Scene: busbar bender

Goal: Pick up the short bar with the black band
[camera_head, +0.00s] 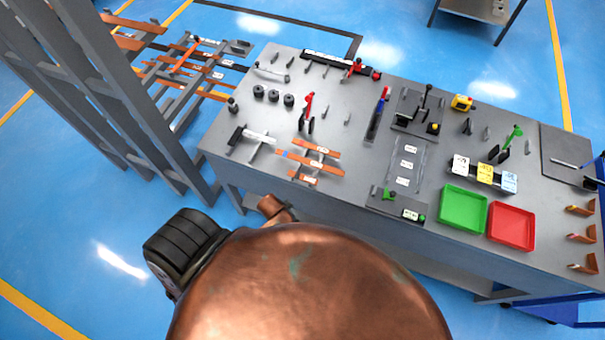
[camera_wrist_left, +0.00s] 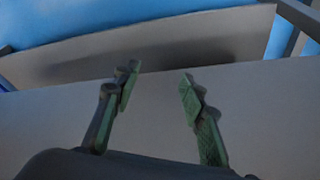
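Several copper bars lie on a small rack at the front left of the grey bench: an upper bar (camera_head: 322,150), a longer middle bar (camera_head: 300,160) and a short lower bar (camera_head: 303,178). They carry pale labels; I cannot make out a black band on any of them. My left gripper (camera_wrist_left: 158,92) shows in the left wrist view, its green-padded fingers apart with nothing between them. Beyond them are a plain grey surface and a pale edge; no bar shows there.
The bench (camera_head: 345,145) holds a hammer (camera_head: 250,136), black cylinders (camera_head: 273,96), clamps, a green tray (camera_head: 463,209) and a red tray (camera_head: 511,227). A tall rack (camera_head: 190,70) with longer bars stands to the left. Blue floor lies before the bench.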

